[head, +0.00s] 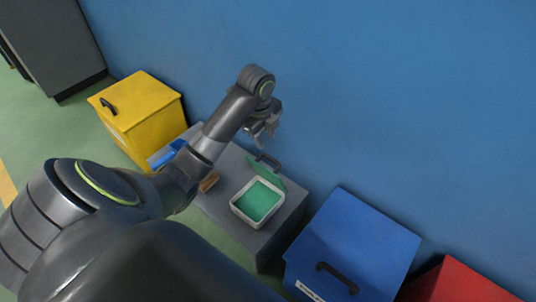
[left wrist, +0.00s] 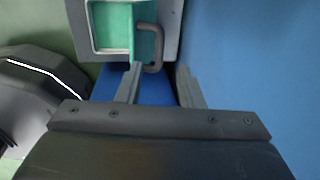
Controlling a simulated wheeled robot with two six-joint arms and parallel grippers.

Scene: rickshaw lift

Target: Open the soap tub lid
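The soap tub (head: 237,210) is a white-rimmed box with a green inside, on a grey cabinet. Its green lid (head: 278,177) stands raised along the wall-side edge, with a dark handle (head: 267,160) on it. The left wrist view shows the tub (left wrist: 91,27) at the top, with the lid (left wrist: 143,50) and handle (left wrist: 156,45) beside its opening. My left gripper (head: 265,137) is above the cabinet on the wall side, just beyond the handle. My right gripper is not in view.
The grey cabinet (head: 245,237) also holds a blue item (head: 168,153) and a brown item (head: 208,181), partly hidden by my arm. A yellow bin (head: 145,110) stands left, a blue bin (head: 355,245) and red bin (head: 455,285) right. The blue wall (head: 350,90) is close behind.

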